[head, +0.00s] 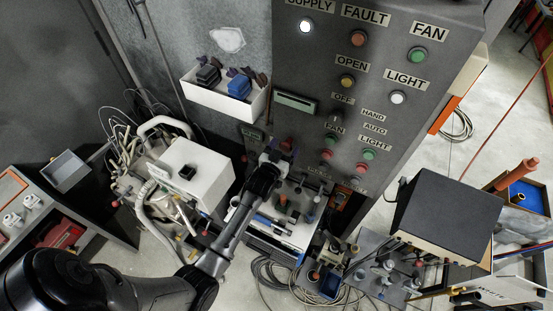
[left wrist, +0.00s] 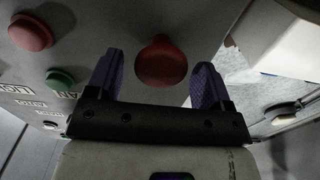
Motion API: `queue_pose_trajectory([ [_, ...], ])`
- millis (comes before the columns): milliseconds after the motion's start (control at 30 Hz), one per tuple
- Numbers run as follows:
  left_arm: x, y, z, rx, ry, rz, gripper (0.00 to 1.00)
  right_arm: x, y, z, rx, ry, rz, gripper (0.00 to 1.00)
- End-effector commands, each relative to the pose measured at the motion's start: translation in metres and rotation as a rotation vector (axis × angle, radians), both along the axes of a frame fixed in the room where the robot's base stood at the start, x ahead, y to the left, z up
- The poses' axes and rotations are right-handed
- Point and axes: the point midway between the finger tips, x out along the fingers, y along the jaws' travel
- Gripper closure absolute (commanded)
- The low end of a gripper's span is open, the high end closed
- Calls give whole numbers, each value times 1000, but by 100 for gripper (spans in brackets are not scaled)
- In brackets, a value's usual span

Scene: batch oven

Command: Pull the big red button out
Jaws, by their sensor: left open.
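The big red button (left wrist: 160,62) is a rounded red mushroom head on the grey control panel in the left wrist view. My left gripper (left wrist: 156,78) is open, with one purple-padded finger on each side of the button. A gap shows between each finger and the button, so it is not gripped. In the head view my left gripper (head: 278,152) is at the lower left of the panel (head: 310,60), and it mostly hides the button there. My right gripper does not show.
Smaller red (left wrist: 30,32) and green (left wrist: 60,80) buttons sit left of the big button. A white bin (head: 222,100) juts out at the panel's upper left. A white box (head: 197,168) with hoses stands left of my forearm. Cluttered equipment and cables lie below.

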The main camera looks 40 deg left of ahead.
Motion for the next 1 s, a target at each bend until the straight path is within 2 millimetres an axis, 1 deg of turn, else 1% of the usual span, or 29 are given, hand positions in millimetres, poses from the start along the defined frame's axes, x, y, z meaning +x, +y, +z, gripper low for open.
queue_pose_trajectory([
  [167, -27, -8, -3, -1, 1, 0, 26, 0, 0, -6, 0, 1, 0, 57],
  [400, -74, -21, -3, -1, 1, 0, 26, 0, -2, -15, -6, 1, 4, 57],
  [600, -105, -30, -2, -1, 1, 0, 26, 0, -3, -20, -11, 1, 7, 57],
  [800, -122, -35, -1, 0, 0, -1, 26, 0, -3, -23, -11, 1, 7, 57],
  [1000, -128, -36, 0, 0, -1, -1, 26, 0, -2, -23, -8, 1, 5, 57],
])
